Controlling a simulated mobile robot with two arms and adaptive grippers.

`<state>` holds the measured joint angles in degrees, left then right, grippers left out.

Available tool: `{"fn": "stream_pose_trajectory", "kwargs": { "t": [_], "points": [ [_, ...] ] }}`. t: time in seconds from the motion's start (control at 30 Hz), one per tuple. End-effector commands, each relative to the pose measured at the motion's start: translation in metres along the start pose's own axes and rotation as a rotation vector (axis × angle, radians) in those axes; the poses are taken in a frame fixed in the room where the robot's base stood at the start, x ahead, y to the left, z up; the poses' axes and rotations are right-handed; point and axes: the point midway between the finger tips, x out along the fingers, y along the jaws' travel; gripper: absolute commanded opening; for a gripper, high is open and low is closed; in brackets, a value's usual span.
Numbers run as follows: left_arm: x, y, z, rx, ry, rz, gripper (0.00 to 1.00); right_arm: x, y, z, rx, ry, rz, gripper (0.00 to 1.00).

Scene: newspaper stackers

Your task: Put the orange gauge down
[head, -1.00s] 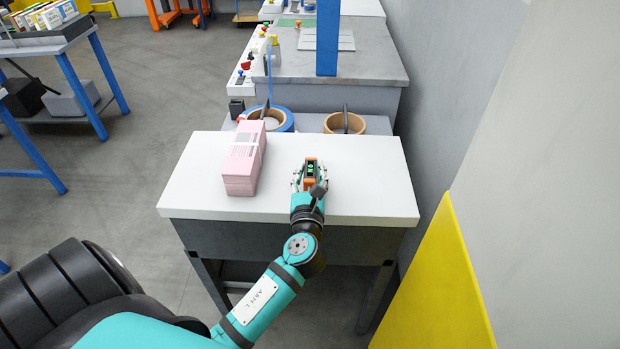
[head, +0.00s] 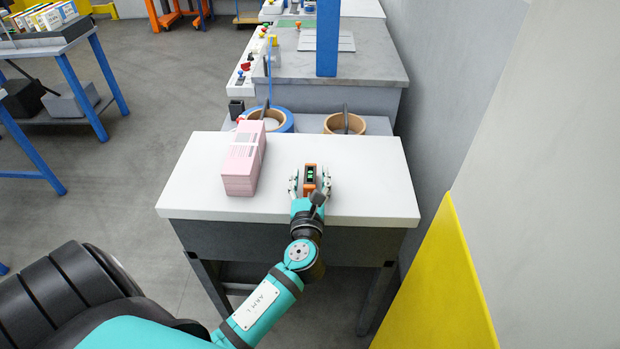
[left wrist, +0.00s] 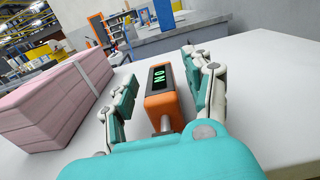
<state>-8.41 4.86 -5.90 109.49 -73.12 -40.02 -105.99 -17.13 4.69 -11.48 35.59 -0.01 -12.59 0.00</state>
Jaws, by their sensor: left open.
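The orange gauge (head: 310,181), with a dark face and green lit characters, is on the white table (head: 365,180) near its right half. My left gripper (head: 310,176) is open around it, one finger on each side. In the left wrist view the gauge (left wrist: 166,104) stands between the spread fingers (left wrist: 166,92), with a gap visible on both sides. Its display reads green characters and a metal stem shows at its near end. The underside of the gauge is hidden, but it appears to rest on the tabletop. My right gripper is not in view.
A stack of pink paper (head: 244,160) lies on the table left of the gauge. A yellow panel (head: 435,285) and wall stand at right. The table's right side is clear.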

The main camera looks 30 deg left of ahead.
Motion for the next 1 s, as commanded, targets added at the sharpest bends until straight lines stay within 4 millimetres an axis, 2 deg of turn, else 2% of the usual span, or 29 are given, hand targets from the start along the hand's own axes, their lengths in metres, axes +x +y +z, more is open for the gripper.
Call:
{"fn": "stream_pose_trajectory", "kwargs": {
  "t": [0.03, 0.17, 0.4, 0.6, 0.8, 1.0],
  "points": [
    [0.000, 0.000, 0.005, -0.001, -0.001, 0.000, 0.52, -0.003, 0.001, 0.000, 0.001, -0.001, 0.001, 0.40],
    [-0.017, -0.001, 0.000, 0.000, 0.002, -0.002, 0.52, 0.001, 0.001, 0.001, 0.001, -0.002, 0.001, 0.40],
    [-0.069, 0.000, 0.000, -0.001, 0.003, -0.001, 0.52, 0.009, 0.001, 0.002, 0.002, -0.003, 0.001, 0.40],
    [-0.104, 0.000, 0.000, -0.001, 0.002, -0.001, 0.52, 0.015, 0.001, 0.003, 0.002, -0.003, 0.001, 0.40],
    [-0.119, 0.000, 0.002, 0.000, 0.000, 0.001, 0.52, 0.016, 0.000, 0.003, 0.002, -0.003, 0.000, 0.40],
    [-0.120, 0.000, 0.003, -0.001, 0.000, 0.000, 0.52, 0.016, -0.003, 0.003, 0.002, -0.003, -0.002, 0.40]
  ]
}}
